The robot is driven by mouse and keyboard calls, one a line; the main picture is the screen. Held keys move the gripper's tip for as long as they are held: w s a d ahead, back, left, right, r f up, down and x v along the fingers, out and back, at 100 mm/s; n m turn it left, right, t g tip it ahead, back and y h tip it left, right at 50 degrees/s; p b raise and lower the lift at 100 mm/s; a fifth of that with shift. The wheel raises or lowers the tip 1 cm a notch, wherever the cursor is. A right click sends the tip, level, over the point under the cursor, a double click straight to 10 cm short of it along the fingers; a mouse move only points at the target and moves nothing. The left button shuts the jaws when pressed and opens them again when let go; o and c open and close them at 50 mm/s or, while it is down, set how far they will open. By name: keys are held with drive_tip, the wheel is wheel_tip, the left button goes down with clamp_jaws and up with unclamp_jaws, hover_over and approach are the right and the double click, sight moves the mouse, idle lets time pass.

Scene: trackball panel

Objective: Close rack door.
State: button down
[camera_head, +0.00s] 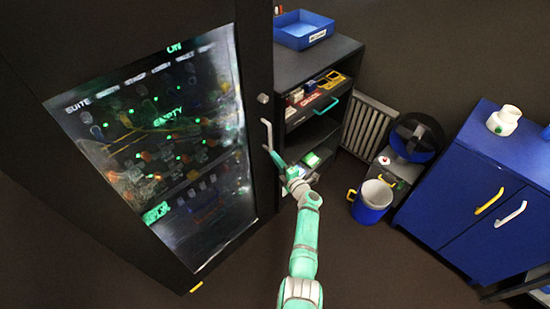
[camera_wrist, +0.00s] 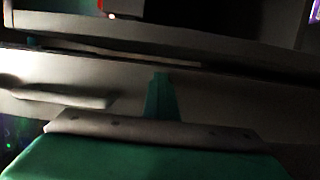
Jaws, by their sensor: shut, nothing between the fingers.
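The rack door (camera_head: 250,110) is a tall black panel with a glass window, at the left of the head view. Lit labels and green lights show through or on the glass. A pale upright handle (camera_head: 267,133) is on its right side. I cannot tell whether the door is flush with its frame. My gripper (camera_head: 275,157) is shut and empty, at the lower end of the handle; contact cannot be made out. In the dark wrist view a green finger (camera_wrist: 162,97) points at a grey surface, with a pale bar (camera_wrist: 55,95) to its left.
A dark shelf unit (camera_head: 335,52) with a blue tray (camera_head: 303,30) on top stands right of the rack. A radiator (camera_head: 368,125), a blue mug-like bucket (camera_head: 373,202) and a blue cabinet (camera_head: 455,190) are farther right. The floor in front is clear.

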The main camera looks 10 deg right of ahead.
drive_tip(key=shift+w+a+r+n, duration=0.3)
drive_tip(key=shift+w+a+r, duration=0.35)
drive_tip(key=shift+a, duration=0.2)
drive_tip(key=s+d+f, duration=0.1)
drive_tip(key=s+d, duration=0.8)
drive_tip(key=s, duration=0.4)
drive_tip(key=s+a+m+t+h, duration=0.35)
drive_tip(key=s+a+m, duration=0.75)
drive_tip(key=s+a, duration=0.9)
drive_tip(key=s+a+r+m+g, duration=0.1)
drive_tip(key=s+r+m, duration=0.2)
drive_tip(key=s, duration=0.6)
drive_tip(key=s+a+r+m+g+h, duration=0.1)
drive_tip(key=s+r+m, duration=0.3)
drive_tip(key=s, duration=0.6)
drive_tip(key=s+a+r+m+g+h, duration=0.1)
drive_tip(key=s+a+r+m+g, duration=0.1)
drive_tip(key=s+r, duration=0.5)
drive_tip(key=s+m+g, duration=0.1)
drive_tip(key=s+m, duration=0.1)
drive_tip(key=s, duration=0.1)
drive_tip(key=shift+s+a, duration=0.2)
drive_tip(key=shift+s, duration=0.05)
